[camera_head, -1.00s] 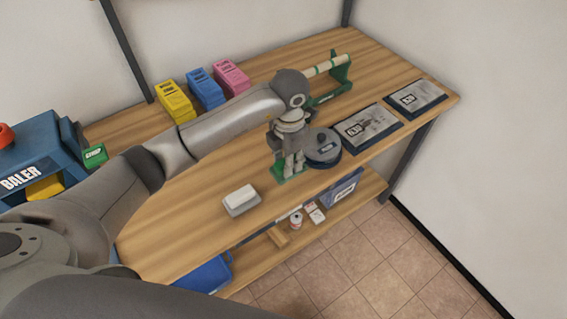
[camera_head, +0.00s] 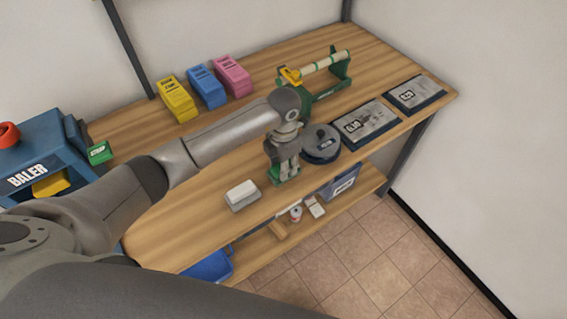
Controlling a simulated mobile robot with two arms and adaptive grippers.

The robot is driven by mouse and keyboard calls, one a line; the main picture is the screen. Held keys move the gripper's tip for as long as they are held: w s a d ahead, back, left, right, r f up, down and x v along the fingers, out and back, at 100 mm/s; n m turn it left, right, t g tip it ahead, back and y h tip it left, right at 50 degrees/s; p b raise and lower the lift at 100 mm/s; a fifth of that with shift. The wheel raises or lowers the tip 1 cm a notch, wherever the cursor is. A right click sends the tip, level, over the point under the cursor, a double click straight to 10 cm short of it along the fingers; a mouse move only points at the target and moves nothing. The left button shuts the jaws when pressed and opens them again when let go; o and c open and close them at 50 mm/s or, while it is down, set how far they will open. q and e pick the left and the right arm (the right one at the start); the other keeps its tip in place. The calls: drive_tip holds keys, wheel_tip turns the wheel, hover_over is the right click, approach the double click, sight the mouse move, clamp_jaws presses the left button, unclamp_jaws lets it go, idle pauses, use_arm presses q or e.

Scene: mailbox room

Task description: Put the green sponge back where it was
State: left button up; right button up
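The green sponge (camera_head: 274,180) is at the tip of my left gripper (camera_head: 284,171), near the front edge of the wooden table (camera_head: 185,230). The gripper's fingers point down and appear shut on the sponge, covering much of it. I cannot tell whether the sponge touches the table top. My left arm comes in from the left across the table. My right gripper is not in view.
A white-grey block (camera_head: 242,194) lies left of the gripper; a dark round disc (camera_head: 320,143) stands close on its right. Behind are a green roll holder (camera_head: 335,82) and yellow (camera_head: 177,98), blue (camera_head: 206,86) and pink (camera_head: 232,75) boxes. Bare table lies left of the block.

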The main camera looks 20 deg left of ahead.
use_arm(q)
drive_tip(key=shift+o, duration=1)
drive_tip(key=shift+r, duration=0.1)
drive_tip(key=shift+r, duration=0.2)
wheel_tip(320, 180, up, 12)
drive_tip(key=b, duration=0.3)
drive_tip(key=shift+f, duration=0.2)
